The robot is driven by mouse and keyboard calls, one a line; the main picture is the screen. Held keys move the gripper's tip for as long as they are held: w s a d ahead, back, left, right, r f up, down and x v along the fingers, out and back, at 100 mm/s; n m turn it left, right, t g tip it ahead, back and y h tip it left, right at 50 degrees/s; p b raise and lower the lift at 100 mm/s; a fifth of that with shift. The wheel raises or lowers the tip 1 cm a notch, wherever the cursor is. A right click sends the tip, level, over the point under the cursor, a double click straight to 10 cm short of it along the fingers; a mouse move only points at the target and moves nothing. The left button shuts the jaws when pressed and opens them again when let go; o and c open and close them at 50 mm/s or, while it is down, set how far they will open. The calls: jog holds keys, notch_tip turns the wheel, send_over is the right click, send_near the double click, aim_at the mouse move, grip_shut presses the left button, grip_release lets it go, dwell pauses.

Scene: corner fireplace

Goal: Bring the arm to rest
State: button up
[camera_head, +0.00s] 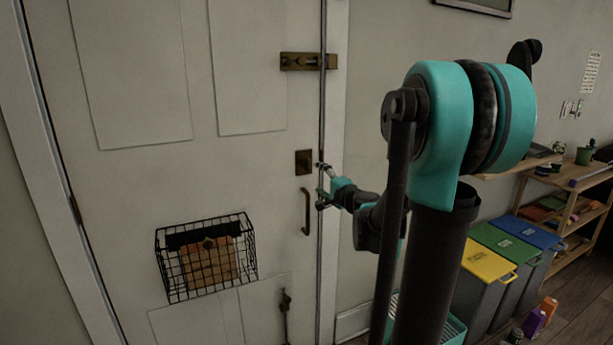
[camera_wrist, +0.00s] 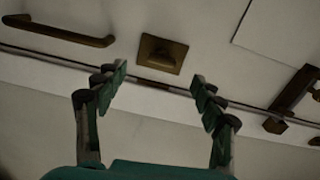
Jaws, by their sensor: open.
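My gripper (camera_head: 321,183) is at the end of my extended arm, in front of the white door's right edge, near the dark lock plate. In the wrist view my gripper (camera_wrist: 158,88) has its two fingers spread wide with nothing between them. The arm's teal and black links fill the middle right of the head view. In the wrist view the lock plate (camera_wrist: 161,53) shows just beyond the fingertips. I cannot tell whether a fingertip touches the door.
The door (camera_head: 240,170) carries a pull handle (camera_head: 306,212), a brass bolt (camera_head: 308,61) and a wire basket (camera_head: 207,257). Lidded bins in yellow (camera_head: 484,266), green (camera_head: 507,243) and blue (camera_head: 530,231) stand at right. A wooden shelf (camera_head: 566,182) stands behind them.

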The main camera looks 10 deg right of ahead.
jog(key=s+a+f+n+g, duration=0.3)
jog(key=s+f+n+g, duration=0.15)
jog(key=s+f, duration=0.3)
jog(key=s+a+f+n+g, duration=0.3)
jog(key=s+f+n, duration=0.25)
jog(key=s, duration=0.25)
jog(key=s+d+f+n+g+h, duration=0.1)
jog(key=s+d+f+g+h, duration=0.1)
jog(key=s+f, duration=0.4)
jog(key=s+d+f+n+g+h, duration=0.2)
jog(key=s+d+f, duration=0.4)
jog(key=s, duration=0.5)
jog(key=shift+d+f+g+h, duration=0.3)
jog(key=shift+d+g+h, duration=0.35)
jog(key=shift+h, duration=0.35)
jog(key=shift+c, duration=0.6)
